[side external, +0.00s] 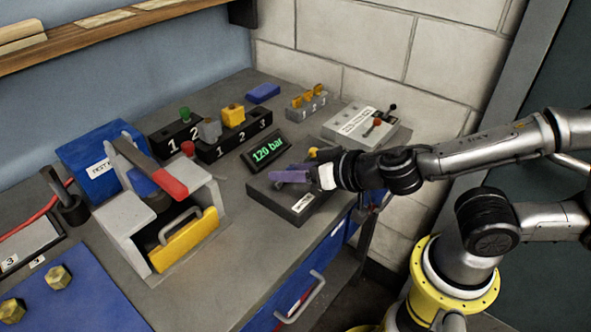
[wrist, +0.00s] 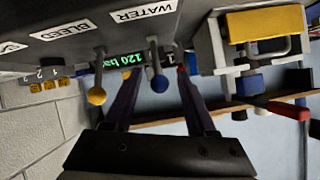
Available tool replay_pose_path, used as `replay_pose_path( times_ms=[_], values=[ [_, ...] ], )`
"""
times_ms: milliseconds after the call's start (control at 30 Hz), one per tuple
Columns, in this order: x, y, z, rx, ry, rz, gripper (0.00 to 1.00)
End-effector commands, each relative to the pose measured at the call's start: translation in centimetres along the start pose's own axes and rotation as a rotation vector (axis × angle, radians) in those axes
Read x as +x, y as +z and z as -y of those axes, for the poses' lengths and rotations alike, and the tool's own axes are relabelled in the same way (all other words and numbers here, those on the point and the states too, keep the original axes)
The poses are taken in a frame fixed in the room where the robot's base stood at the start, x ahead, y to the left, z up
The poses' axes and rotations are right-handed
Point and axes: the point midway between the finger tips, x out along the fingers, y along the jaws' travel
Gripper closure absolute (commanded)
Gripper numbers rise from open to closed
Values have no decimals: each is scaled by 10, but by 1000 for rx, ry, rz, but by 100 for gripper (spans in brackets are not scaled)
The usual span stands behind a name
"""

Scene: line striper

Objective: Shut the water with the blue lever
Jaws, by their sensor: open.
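The blue lever (wrist: 160,82) has a blue ball on a short grey stem and sits under the WATER label (wrist: 143,14) on a dark grey valve box (side external: 268,199). In the wrist view the ball appears between the two fingers of my gripper (wrist: 157,76), with gaps on both sides. My gripper is open. In the side view my gripper (side external: 290,176) has its purple fingers over the valve box, and the blue lever is hidden behind them. I cannot tell whether a finger touches the lever.
A yellow-balled lever (wrist: 96,95) under the BLEED label stands close beside the fingers. A display (side external: 267,150) reads 120 bar. A press with a red handle (side external: 170,184) and yellow drawer stands left.

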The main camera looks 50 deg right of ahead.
Motion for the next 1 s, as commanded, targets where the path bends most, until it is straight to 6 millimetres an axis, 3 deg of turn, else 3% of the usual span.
replay_pose_path(
  times_ms=[167,600,1000],
  values=[
    [-11,-1,1,0,-3,-2,44],
    [-79,0,2,-3,-8,0,44],
    [-113,0,2,-2,-6,1,44]
  ],
)
